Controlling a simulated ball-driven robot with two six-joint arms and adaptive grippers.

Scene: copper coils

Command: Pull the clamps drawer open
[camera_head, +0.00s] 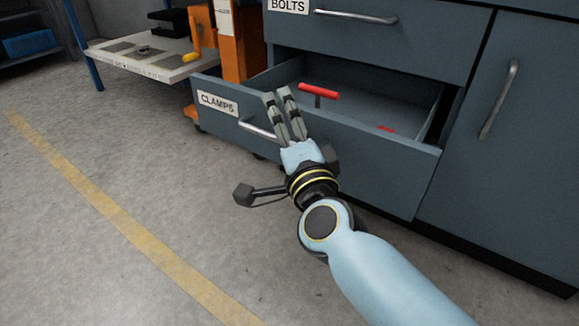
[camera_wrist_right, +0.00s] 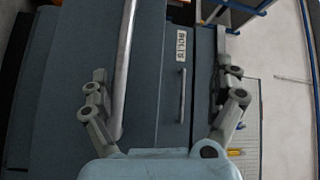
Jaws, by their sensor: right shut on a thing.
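The clamps drawer (camera_head: 215,117), dark blue-grey with a white CLAMPS label (camera_head: 217,103), stands well out from the cabinet, so its inside shows. A red-handled tool (camera_head: 318,92) lies in it, and a second red piece (camera_head: 387,129) shows behind the front panel. My right gripper (camera_head: 279,94) is at the drawer's silver handle (camera_head: 256,128), shut on it; its fingers hide the handle's right part. In the right wrist view, a long silver bar (camera_wrist_right: 124,60), apparently this handle, runs beside the left-hand finger. My left gripper is not in view.
The BOLTS drawer (camera_head: 380,40) above is closed; its label also shows in the right wrist view (camera_wrist_right: 181,44). A cabinet door (camera_head: 515,130) is on the right. A low table (camera_head: 145,55) and an orange stand (camera_head: 240,50) are behind left. The floor in front is clear.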

